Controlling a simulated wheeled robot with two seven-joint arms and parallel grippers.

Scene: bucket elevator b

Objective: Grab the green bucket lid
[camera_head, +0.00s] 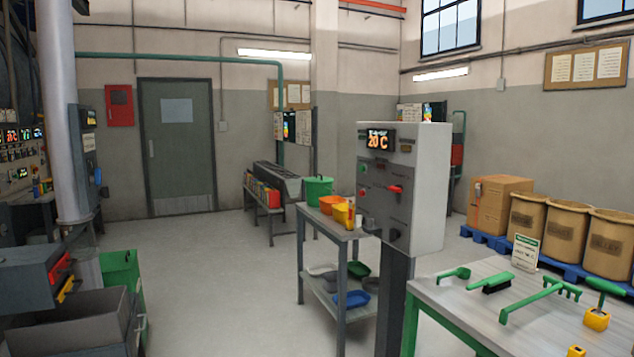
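A green bucket (318,193) stands upright on the grey two-tier cart near the middle of the view. A green round top, which looks like its lid (319,180), sits on it; at this distance I cannot clearly tell the lid from the rim. Neither of my grippers shows in the head view.
The cart (337,226) also holds orange and yellow containers (340,212). A grey control box on a post (402,185) stands right of it. A table with green tools (540,315) is at right, grey bins (75,320) at left. Floor (215,260) between is clear.

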